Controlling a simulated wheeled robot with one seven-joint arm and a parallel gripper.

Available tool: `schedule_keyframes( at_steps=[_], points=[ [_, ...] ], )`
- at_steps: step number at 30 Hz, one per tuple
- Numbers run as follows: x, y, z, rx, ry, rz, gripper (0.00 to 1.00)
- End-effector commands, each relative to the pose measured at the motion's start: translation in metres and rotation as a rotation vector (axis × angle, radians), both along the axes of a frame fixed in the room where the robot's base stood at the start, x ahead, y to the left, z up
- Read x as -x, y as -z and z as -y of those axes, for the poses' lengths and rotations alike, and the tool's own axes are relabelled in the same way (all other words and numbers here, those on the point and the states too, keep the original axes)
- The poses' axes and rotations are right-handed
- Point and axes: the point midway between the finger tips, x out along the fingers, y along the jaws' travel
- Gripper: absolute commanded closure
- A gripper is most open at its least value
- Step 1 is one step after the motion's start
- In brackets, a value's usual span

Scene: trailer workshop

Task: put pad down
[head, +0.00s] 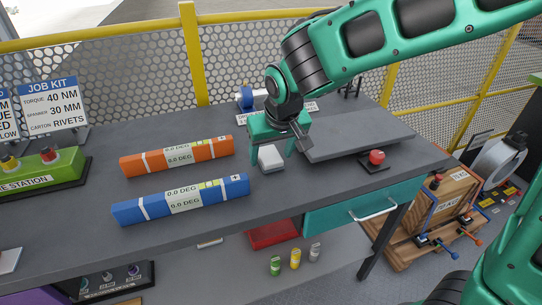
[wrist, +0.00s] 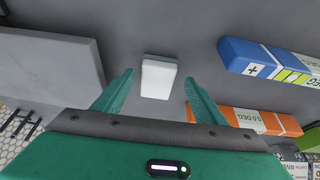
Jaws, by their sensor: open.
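The pad is a small white block (head: 271,158) with a grey edge, lying on the grey workbench top (head: 330,185). It also shows in the wrist view (wrist: 158,79), between and just beyond my fingertips. My gripper (head: 276,150) is teal and points down at the bench near the pad. In the wrist view its two fingers (wrist: 157,82) are spread wide, with a clear gap on each side of the pad. Part of the pad's back is hidden by the gripper in the head view.
Left of the pad lie an orange level (head: 178,156) and a blue level (head: 182,199). A raised grey plate (head: 355,134) is close on the right, with a red button (head: 376,157) in front of it. A green station (head: 45,170) stands far left. The front bench top is clear.

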Motion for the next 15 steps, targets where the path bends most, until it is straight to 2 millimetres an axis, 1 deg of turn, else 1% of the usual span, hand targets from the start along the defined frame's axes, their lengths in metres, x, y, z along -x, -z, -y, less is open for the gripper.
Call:
schedule_keyframes(
  at_steps=[1,6,10,15],
  points=[
    [0.003,-0.012,0.001,-0.003,0.001,0.005,0.35],
    [0.015,-0.046,0.006,-0.002,0.005,0.008,0.35],
    [0.023,-0.067,0.008,-0.003,0.006,0.009,0.35],
    [0.030,-0.084,0.010,-0.002,0.008,0.008,0.35]
  ],
)
